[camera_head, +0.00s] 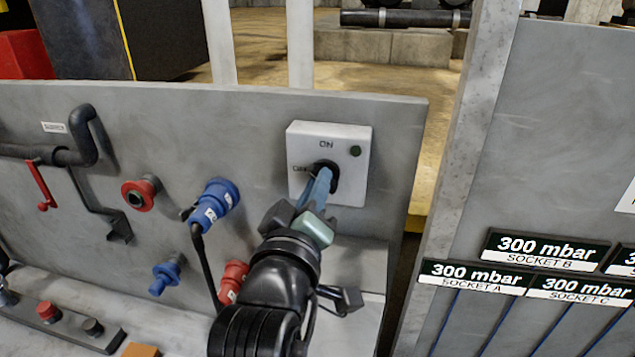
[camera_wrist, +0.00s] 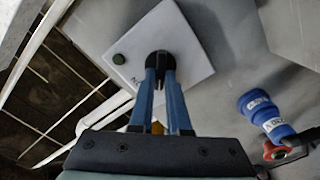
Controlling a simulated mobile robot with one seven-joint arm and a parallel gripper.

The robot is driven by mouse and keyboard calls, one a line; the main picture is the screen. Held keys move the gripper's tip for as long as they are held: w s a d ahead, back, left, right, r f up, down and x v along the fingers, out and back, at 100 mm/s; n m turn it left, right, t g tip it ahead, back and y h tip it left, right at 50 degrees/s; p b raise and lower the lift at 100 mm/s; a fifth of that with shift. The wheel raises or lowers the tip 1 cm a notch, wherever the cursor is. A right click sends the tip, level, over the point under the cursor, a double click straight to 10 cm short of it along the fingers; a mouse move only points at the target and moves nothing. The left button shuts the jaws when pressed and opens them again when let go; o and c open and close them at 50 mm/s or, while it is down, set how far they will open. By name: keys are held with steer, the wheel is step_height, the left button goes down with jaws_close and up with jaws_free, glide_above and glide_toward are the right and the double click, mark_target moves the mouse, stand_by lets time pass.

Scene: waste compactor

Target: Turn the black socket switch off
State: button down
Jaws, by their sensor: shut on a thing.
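The black socket switch (camera_head: 331,172) is a dark rotary knob on a white box (camera_head: 352,190) fixed to the grey panel. The box has an "ON" label at the top, another label at its left that is partly covered, and a dark green round lamp. My gripper (camera_head: 325,177) reaches the knob from the front, and its blue fingers are closed on it. In the wrist view the two fingers (camera_wrist: 160,72) meet at the dark knob (camera_wrist: 159,60). The fingers cover much of the knob, so its exact angle is hard to tell.
A blue plug (camera_head: 214,202) with a black cable sits left of the box. A red socket (camera_head: 233,280), a smaller blue socket (camera_head: 165,275) and a red round fitting (camera_head: 140,192) are also on the panel. A pipe (camera_head: 75,150) runs at the left. A grey board (camera_head: 560,130) stands at right.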

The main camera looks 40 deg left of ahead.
steer(key=shift+f+n, duration=0.2)
steer(key=shift+n, duration=4)
steer(key=c, duration=0.9)
jaws_free()
steer(key=shift+s, duration=0.1)
